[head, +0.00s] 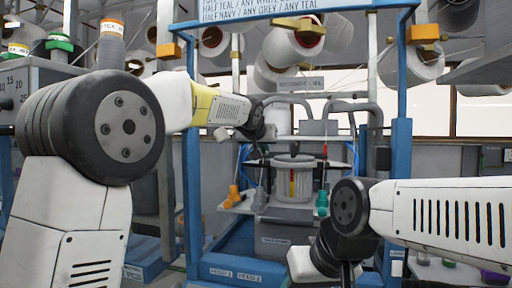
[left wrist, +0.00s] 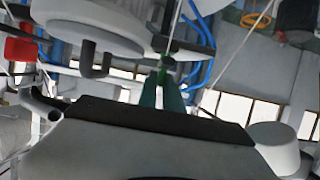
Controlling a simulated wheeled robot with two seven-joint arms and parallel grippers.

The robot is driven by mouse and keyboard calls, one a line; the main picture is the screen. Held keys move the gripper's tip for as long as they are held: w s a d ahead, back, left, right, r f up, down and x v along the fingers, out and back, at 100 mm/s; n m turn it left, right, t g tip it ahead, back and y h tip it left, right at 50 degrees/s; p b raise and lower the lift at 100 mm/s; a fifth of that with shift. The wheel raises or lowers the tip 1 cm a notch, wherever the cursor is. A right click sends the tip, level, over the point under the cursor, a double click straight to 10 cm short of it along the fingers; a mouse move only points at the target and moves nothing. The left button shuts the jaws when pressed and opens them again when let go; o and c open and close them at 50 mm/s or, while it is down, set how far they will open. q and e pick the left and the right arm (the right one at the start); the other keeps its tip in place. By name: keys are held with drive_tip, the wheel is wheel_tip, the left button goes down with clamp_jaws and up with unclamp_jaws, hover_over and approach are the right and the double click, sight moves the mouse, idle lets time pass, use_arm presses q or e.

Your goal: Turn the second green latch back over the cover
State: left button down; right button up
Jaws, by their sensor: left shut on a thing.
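My left gripper (left wrist: 161,90) shows in the left wrist view as two dark teal fingers. They are shut on a small green piece (left wrist: 164,73), which looks like a green latch, beside the round grey machine body (left wrist: 92,20). In the head view my left arm reaches into the blue frame, and its wrist (head: 257,120) is above and left of the round knitting head (head: 293,180); the fingertips are hidden or too small there. Which latch this is, and how it lies to the cover, I cannot tell. My right gripper (head: 338,268) is low at the front right, its fingers not clear.
The blue frame (head: 400,180) has posts on both sides of the work area. Curved grey pipes (head: 350,105) stand above the knitting head. An orange piece (head: 233,194) and a teal piece (head: 322,203) flank it. Yarn cones (head: 295,43) hang overhead.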

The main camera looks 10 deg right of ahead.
use_arm(q)
drive_tip(key=shift+d, duration=0.1)
drive_tip(key=shift+s+d+n+t+y, duration=0.1)
drive_tip(key=shift+d+n+t+y, duration=0.15)
drive_tip(key=shift+n+y, duration=0.7)
drive_tip(key=n+y, duration=0.2)
drive_tip(key=y, duration=0.1)
drive_tip(key=shift+d+n+t, duration=0.1)
drive_tip(key=shift+n+t, duration=0.15)
drive_tip(key=shift+n, duration=0.1)
drive_tip(key=n+y, duration=0.2)
drive_tip(key=y, duration=0.1)
drive_tip(key=n+g+y, duration=0.1)
drive_tip(key=n+y, duration=0.2)
drive_tip(key=shift+d+g, duration=0.15)
drive_tip(key=shift+g, duration=0.15)
drive_tip(key=shift+f+n+y, duration=0.1)
drive_tip(key=shift+n+y, duration=0.15)
drive_tip(key=shift+n, duration=0.05)
drive_tip(key=c, duration=1.5)
unclamp_jaws()
drive_tip(key=shift+d, duration=0.1)
